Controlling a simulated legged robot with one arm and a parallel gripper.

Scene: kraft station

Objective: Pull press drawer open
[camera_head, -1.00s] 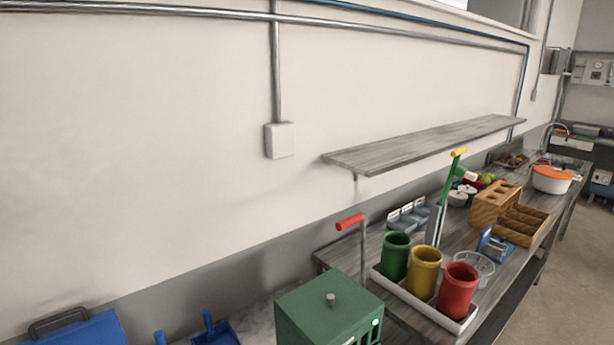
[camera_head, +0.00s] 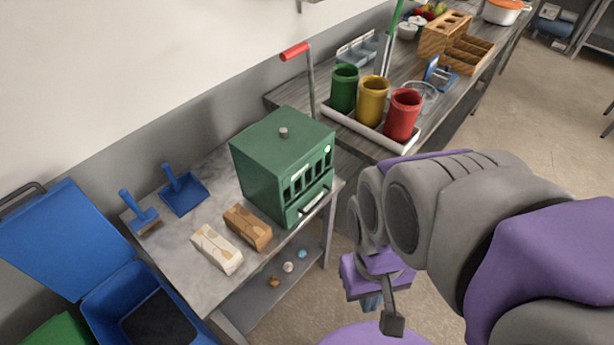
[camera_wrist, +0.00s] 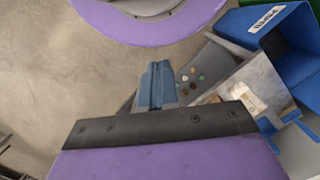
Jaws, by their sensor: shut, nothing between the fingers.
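The press is a dark green box (camera_head: 275,160) with a knob on top, standing on the grey side table. Its front has several vertical slots and a small lit green dot. Below the slots is the press drawer (camera_head: 312,205) with a light bar handle; it looks closed. My gripper (camera_head: 371,301) hangs to the right of the table, in front of the press and apart from it. In the wrist view my blue fingers (camera_wrist: 158,84) are together and empty, with floor and the table's lower shelf behind them.
A blue bin (camera_head: 110,300) stands left. Green, yellow and red cups (camera_head: 403,115) stand on the bench.

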